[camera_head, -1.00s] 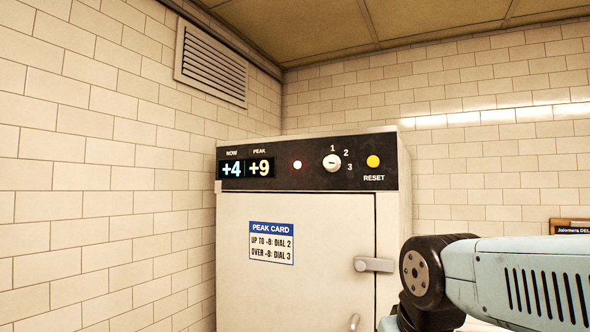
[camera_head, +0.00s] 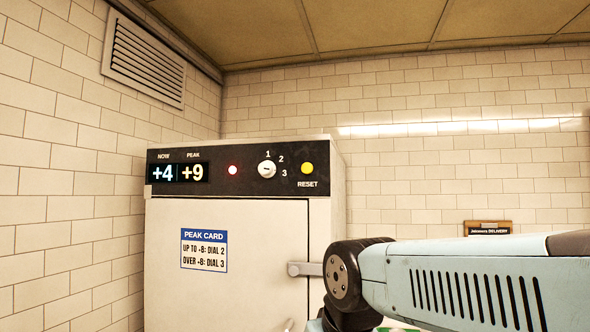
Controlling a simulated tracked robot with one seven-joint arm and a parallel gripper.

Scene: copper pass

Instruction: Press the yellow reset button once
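The yellow reset button (camera_head: 307,168) is on the black control panel (camera_head: 217,182) along the top of a white cabinet (camera_head: 255,235). The word RESET is printed below it. To its left are a white dial (camera_head: 267,169) marked 1, 2, 3 and a lit red lamp (camera_head: 233,170). The display (camera_head: 178,172) reads NOW +4 and PEAK +9. My light blue arm reaches in from the right, lower than the panel and apart from the button. My gripper is out of the picture.
The door handle (camera_head: 304,269) is close to my arm in the picture. A vent (camera_head: 144,61) is on the left wall.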

